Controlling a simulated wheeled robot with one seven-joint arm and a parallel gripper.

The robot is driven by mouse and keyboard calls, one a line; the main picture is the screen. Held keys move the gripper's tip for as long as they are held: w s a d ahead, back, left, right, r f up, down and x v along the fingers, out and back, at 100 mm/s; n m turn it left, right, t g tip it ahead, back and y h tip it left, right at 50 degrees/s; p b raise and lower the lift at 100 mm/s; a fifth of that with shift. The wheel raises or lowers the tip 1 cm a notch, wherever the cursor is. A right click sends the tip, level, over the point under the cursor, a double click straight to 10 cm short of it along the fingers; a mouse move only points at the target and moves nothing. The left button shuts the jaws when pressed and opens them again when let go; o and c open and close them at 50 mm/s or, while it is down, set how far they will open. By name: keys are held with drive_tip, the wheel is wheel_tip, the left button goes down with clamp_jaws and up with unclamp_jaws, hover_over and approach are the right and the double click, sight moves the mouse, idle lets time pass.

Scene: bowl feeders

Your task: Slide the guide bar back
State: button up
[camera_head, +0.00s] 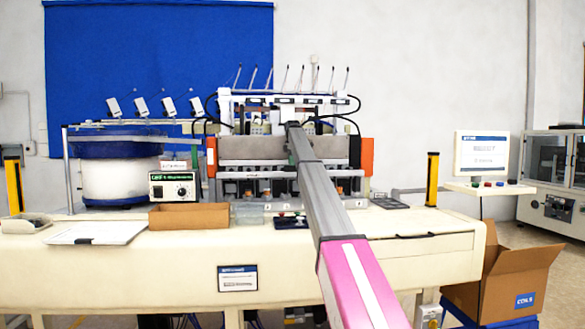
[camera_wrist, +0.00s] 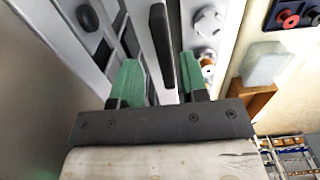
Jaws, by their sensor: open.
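In the wrist view, my gripper (camera_wrist: 160,76) is open, with its two green fingers apart. A narrow dark bar (camera_wrist: 160,40), which looks like the guide bar, reaches down into the gap between the fingers. I cannot tell whether either finger touches it. In the head view, the feeder machine (camera_head: 240,149) stands at the back middle of the bench, with a wide grey front panel between orange end blocks. My arm crosses in front of it and hides part of its middle, and the guide bar cannot be made out there.
A brown open tray (camera_head: 188,217), a clear box (camera_head: 247,213) and a bowl feeder (camera_head: 113,182) are on the bench (camera_head: 130,260). A cardboard box (camera_head: 515,280) is at the lower right.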

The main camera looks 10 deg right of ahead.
wheel_tip(320, 180, up, 8)
idle(0.6)
